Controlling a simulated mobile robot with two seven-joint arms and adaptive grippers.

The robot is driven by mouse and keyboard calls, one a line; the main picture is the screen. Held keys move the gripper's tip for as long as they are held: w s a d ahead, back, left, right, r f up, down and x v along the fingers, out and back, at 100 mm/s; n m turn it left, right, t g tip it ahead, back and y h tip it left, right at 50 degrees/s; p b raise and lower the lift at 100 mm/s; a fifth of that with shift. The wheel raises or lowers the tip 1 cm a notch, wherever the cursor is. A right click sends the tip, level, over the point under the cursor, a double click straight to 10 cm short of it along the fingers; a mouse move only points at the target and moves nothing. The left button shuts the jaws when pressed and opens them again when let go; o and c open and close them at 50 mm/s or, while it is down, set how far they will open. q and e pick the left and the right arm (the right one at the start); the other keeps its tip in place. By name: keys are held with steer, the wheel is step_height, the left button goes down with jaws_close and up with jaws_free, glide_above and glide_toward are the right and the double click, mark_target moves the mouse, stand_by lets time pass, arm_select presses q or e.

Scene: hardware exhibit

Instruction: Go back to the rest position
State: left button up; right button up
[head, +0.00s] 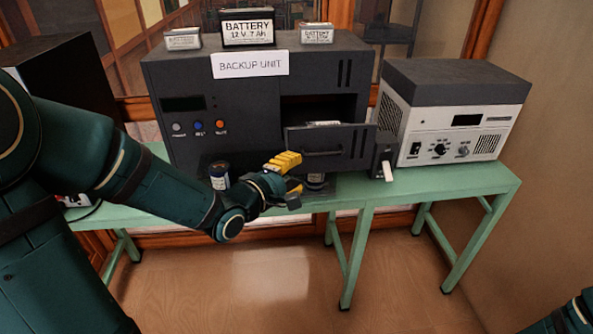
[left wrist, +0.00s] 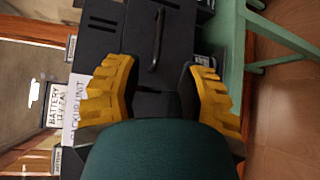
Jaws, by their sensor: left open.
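My left gripper (head: 290,175) reaches in from the left and hovers at the front of the dark backup unit (head: 185,80). Its two yellow fingers are spread with nothing between them; they also show open in the left wrist view (left wrist: 160,85). Ahead of them is the drawer front (head: 330,145) with its handle (left wrist: 157,40). The drawer is pulled out, and a pale-topped item (head: 323,123) shows just inside it. My right gripper is out of sight; only a bit of dark green arm shows at the lower right of the head view.
A large battery (head: 247,27) and two smaller ones (head: 183,39) (head: 317,33) stand on the unit. A dark cylinder (head: 219,176) is left of my gripper. A white-and-grey device (head: 455,110) stands right on the green table (head: 430,185). The floor in front is clear.

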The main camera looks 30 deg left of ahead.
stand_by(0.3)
arm_select(q)
steer(key=s+d+f+m+g, duration=0.1)
steer(key=d+f+m+g, duration=0.25)
steer(key=f, duration=0.65)
steer(key=s+d+f+m+g, duration=0.1)
steer(key=d+f+m+g, duration=0.25)
steer(key=f, duration=0.65)
steer(key=s+d+f+m+g, duration=0.3)
steer(key=s+d+f+m, duration=0.1)
steer(key=s+f, duration=0.2)
steer(key=s+d+f+m+g, duration=0.4)
steer(key=s+f, duration=0.2)
steer(key=f, duration=0.3)
steer(key=shift+s+d+m, duration=0.25)
steer(key=shift+d+m, duration=0.15)
